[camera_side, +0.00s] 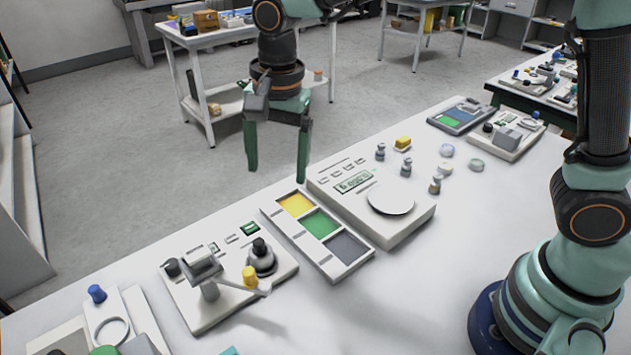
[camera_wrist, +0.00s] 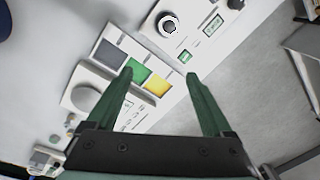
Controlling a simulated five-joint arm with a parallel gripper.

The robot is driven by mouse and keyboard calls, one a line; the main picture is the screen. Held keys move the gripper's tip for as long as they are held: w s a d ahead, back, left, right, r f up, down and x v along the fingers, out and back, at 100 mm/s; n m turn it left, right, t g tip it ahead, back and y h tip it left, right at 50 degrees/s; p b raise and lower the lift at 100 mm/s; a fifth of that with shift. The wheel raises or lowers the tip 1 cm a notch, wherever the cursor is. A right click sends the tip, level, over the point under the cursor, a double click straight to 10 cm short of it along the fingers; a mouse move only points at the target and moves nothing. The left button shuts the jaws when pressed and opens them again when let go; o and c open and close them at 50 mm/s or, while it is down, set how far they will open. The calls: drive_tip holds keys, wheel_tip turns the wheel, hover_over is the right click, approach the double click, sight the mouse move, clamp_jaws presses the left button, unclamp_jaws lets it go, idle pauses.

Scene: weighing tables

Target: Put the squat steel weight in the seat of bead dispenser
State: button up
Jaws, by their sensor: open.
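A squat steel weight with a black knob (camera_side: 262,258) stands upright on the right rear part of a pale device with a grey head and lever, which looks like the bead dispenser (camera_side: 205,318). The weight seems to sit in a round seat there, but its rim is hard to make out. The weight also shows near the top of the wrist view (camera_wrist: 168,25). My gripper (camera_side: 277,173) is open and empty, well above the table and apart from the weight. Its spread fingers (camera_wrist: 160,76) show in the wrist view.
A tray with yellow, green and grey panels (camera_side: 347,266) lies right of the dispenser. A scale with a round pan (camera_side: 390,199) stands beyond it. Small metal weights (camera_side: 406,168) stand farther back. A blue knob (camera_side: 96,293) is at the left.

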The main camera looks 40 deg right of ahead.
drive_tip(key=s+d+r+n+t, duration=0.2)
drive_tip(key=s+d+n, duration=0.3)
drive_tip(key=d, duration=0.4)
drive_tip(key=s+d+r+n+t, duration=0.2)
drive_tip(key=s+d+n, duration=0.3)
drive_tip(key=d, duration=0.5)
drive_tip(key=shift+s+d+r+n+t, duration=0.2)
drive_tip(key=shift+s+r+n+t, duration=0.2)
drive_tip(key=shift+n, duration=0.2)
